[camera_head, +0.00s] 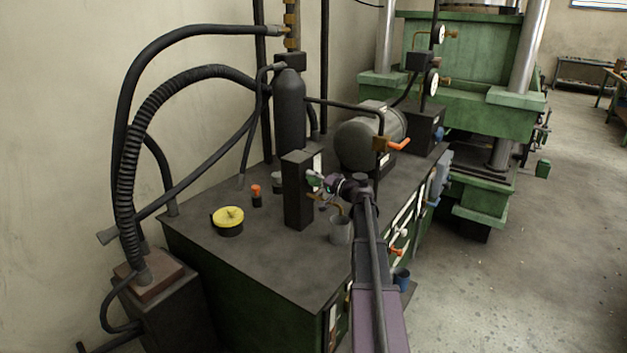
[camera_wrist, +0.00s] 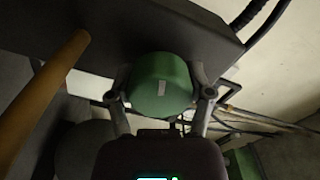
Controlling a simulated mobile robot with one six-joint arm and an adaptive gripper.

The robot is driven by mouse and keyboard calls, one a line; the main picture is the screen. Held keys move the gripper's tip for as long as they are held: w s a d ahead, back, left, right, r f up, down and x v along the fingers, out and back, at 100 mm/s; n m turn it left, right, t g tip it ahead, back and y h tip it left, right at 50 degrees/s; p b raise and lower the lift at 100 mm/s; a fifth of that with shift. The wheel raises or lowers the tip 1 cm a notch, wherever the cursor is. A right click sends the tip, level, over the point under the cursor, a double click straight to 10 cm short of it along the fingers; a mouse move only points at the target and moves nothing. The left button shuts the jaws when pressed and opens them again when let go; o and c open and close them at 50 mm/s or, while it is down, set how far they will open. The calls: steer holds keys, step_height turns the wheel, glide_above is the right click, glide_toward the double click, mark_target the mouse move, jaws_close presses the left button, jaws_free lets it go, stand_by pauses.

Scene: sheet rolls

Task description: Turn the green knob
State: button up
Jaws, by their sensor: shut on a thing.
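The green knob (camera_wrist: 160,86) is a round green cap with a small pale mark on its face, seen close up in the wrist view. It sits on the side of a dark upright block (camera_head: 298,190), which stands on the machine's dark top. My gripper (camera_wrist: 160,98) has one finger on each side of the knob and is shut on it. In the head view my gripper (camera_head: 318,182) reaches the right face of the block, and a bit of green shows there. My gripper mostly hides the knob in that view.
A grey cup (camera_head: 340,230) stands close below my arm. A yellow-topped cap (camera_head: 228,218) and a small orange-topped item (camera_head: 256,194) lie left of the block. A dark cylinder (camera_head: 290,110) and a motor (camera_head: 368,138) stand behind. Free floor (camera_head: 500,290) lies right.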

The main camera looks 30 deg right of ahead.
steer(key=shift+w, duration=0.1)
steer(key=o, duration=1.1)
steer(key=shift+s, duration=0.2)
steer(key=v, duration=1.1)
steer(key=shift+s+d+f, duration=0.1)
steer(key=shift+s+d, duration=0.05)
steer(key=shift+s, duration=0.15)
